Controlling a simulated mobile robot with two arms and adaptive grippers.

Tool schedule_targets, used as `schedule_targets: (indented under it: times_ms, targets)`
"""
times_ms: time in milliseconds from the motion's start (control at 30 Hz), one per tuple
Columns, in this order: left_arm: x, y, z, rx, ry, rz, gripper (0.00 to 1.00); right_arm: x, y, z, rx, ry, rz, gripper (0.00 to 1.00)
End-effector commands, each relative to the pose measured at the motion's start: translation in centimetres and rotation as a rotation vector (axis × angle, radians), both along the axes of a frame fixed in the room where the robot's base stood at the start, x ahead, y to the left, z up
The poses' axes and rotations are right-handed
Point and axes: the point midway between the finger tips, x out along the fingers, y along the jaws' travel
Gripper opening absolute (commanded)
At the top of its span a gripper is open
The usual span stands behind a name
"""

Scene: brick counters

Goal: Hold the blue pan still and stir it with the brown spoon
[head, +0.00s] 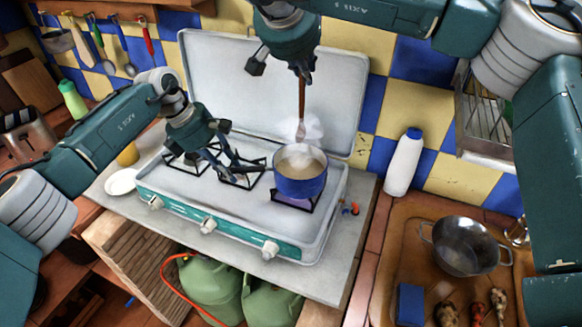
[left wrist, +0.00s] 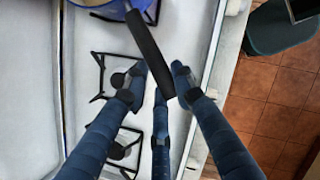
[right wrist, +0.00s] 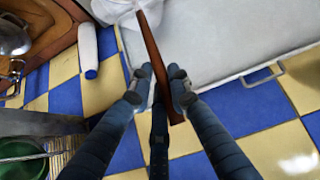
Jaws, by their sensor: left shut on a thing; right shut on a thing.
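The blue pan (head: 303,188) sits on the right burner of the white camping stove, with pale steaming liquid inside. Its rim shows at the top of the left wrist view (left wrist: 98,12). My left gripper (head: 230,163) is shut on the pan's black handle (left wrist: 148,45), left of the pan. My right gripper (head: 302,72) is above the pan, shut on the brown spoon (head: 301,97). The spoon hangs nearly upright, and its lower end is hidden by steam over the pan. In the right wrist view the spoon (right wrist: 150,45) runs between the fingers.
The stove (head: 165,188) has an open lid (head: 340,85) standing behind. A white bottle (head: 404,165) stands right of it, and a metal pot (head: 463,247) sits on the right counter. A white saucer (head: 121,182) lies at the left. Green gas bottles (head: 208,285) stand below.

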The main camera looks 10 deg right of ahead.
Motion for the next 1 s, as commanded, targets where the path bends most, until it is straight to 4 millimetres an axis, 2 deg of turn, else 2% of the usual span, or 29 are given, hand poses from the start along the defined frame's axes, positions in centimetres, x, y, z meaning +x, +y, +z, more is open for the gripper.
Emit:
schedule_targets:
  times_ms: [33, 67, 167, 433, 567, 667, 1000]
  targets:
    - [0.0, 0.0, 0.1, -0.001, -0.001, 0.0, 0.0, 0.0, 0.0, 0.0, 0.0, 0.0, 0.0, 0.0]
    - [0.0, 0.0, 0.1, -0.001, -0.001, 0.0, 0.27, 0.0, 0.0, 0.0, 0.0, 0.0, 0.0, 0.0]
    - [0.0, 0.0, 0.1, -0.001, -0.001, 0.0, 0.47, 0.0, 0.0, 0.0, 0.0, 0.0, 0.0, 0.0]
    - [0.0, 0.0, 0.0, 0.0, 0.0, 0.0, 0.47, 0.0, 0.0, 0.0, 0.0, 0.0, 0.0, 0.0]
    - [0.1, 0.3, 0.7, -0.001, -0.002, 0.001, 0.47, 0.0, 0.0, 0.0, 0.0, 0.0, 0.0, 0.0]
    - [0.1, 0.9, 2.1, -0.001, -0.005, 0.001, 0.47, 0.0, 0.0, 0.0, 0.0, 0.0, 0.0, 0.0]
    - [-0.2, 3.5, 8.6, -0.001, -0.004, 0.002, 0.47, 0.0, 0.0, 0.0, 0.0, 0.0, 0.0, 0.0]
